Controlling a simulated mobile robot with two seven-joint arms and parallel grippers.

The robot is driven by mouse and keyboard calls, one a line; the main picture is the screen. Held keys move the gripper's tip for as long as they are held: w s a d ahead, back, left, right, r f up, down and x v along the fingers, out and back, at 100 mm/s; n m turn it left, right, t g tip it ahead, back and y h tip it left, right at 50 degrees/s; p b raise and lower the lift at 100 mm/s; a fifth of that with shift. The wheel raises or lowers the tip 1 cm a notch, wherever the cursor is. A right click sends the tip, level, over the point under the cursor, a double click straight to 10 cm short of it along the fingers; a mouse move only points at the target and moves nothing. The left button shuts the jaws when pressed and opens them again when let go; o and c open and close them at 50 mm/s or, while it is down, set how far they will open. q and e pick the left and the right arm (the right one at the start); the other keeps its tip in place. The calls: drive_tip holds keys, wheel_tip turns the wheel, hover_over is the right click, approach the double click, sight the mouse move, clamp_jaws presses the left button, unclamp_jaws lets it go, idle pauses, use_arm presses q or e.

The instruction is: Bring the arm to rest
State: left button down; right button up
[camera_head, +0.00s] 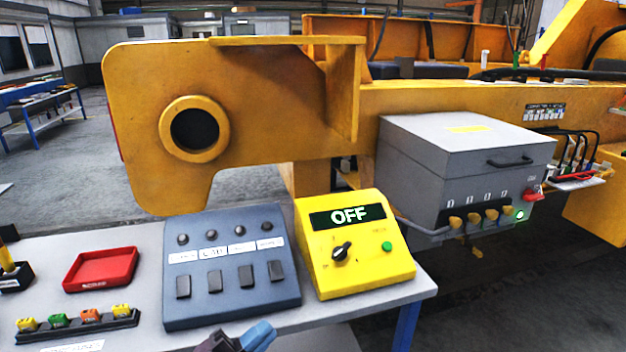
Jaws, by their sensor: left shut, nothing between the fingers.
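My left gripper (244,339) shows at the bottom edge of the head view, with a blue part and a dark part visible. It is shut and holds nothing. It is in front of the blue-grey control panel (225,262), near the front edge of the table. The rest of my left arm is cut off by the frame. My right gripper is not in view.
The grey table (352,310) carries a yellow box (352,272) reading OFF, a red tray (101,269) and a black rack (78,325) of several coloured pieces. Behind stands a yellow steel structure (262,115) with a grey box (465,160).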

use_arm(q)
drive_tip(key=s+a+f+n+g+y, duration=0.1)
drive_tip(key=s+a+f+n+y, duration=0.6)
drive_tip(key=f, duration=0.6)
drive_tip(key=s+a+f+n+g+y, duration=0.2)
drive_tip(key=s+a+f+n+y, duration=0.6)
drive_tip(key=a+f+n+y, duration=0.2)
wheel_tip(320, 180, down, 3)
drive_tip(key=a+n, duration=0.2)
drive_tip(key=n, duration=0.2)
drive_tip(key=shift+s+a, duration=0.2)
drive_tip(key=shift+a, duration=0.05)
